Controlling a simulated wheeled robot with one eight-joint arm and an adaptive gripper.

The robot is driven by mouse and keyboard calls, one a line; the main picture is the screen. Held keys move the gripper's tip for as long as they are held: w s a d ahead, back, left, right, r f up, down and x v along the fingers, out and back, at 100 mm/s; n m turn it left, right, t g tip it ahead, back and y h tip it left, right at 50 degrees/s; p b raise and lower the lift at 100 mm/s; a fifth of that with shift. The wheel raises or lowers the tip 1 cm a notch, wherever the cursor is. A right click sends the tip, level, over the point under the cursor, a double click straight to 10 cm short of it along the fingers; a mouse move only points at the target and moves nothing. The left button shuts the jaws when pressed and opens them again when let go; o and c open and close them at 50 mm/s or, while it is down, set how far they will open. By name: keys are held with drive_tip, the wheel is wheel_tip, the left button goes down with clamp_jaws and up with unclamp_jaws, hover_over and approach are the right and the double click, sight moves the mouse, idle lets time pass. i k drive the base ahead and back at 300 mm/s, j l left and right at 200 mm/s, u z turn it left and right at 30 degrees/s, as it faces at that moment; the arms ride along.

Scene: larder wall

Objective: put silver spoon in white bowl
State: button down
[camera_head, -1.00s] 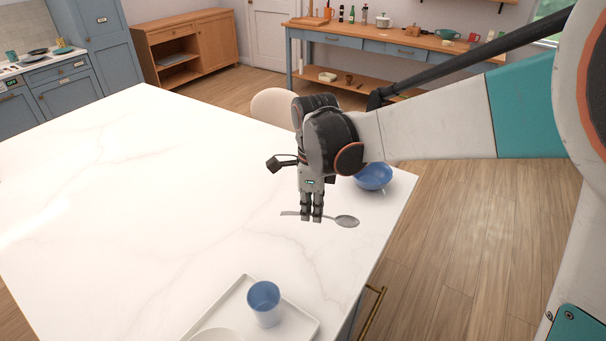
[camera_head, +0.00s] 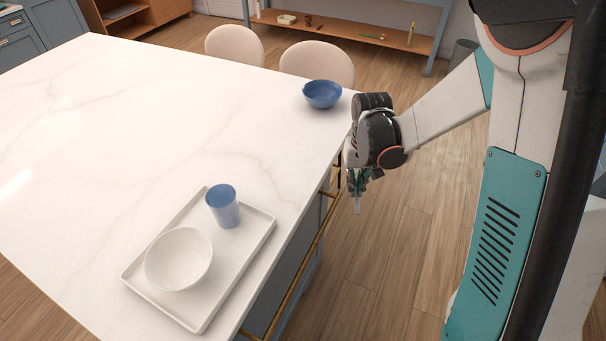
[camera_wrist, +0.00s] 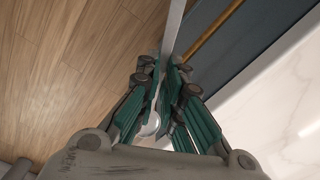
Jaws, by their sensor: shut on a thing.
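The white bowl (camera_head: 178,260) stands upright on a white tray at the front of the table and looks empty. My gripper (camera_head: 358,183) is past the table's right edge, over the floor side, to the right of and behind the bowl. In the wrist view my gripper (camera_wrist: 168,78) is shut on the silver spoon (camera_wrist: 174,32), whose long part runs up the picture between the fingers. The spoon's rounded end (camera_wrist: 150,126) shows close to the palm, partly hidden by the fingers. In the head view only a short pale end of the spoon (camera_head: 357,207) shows below the fingers.
A blue cup (camera_head: 223,207) stands on the white tray (camera_head: 200,323), behind the white bowl. A blue bowl (camera_head: 322,94) is at the table's far right corner. A brass rail (camera_head: 301,262) runs along the table's side. The table's left and middle are clear.

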sight(179, 255)
drive_tip(key=k+j+z, duration=0.2)
drive_tip(key=k+j, duration=0.35)
drive_tip(key=j, duration=0.15)
drive_tip(key=k+j+z, duration=0.15)
drive_tip(key=k+j, duration=0.4)
drive_tip(key=i+j, duration=0.15)
drive_tip(key=i, duration=0.35)
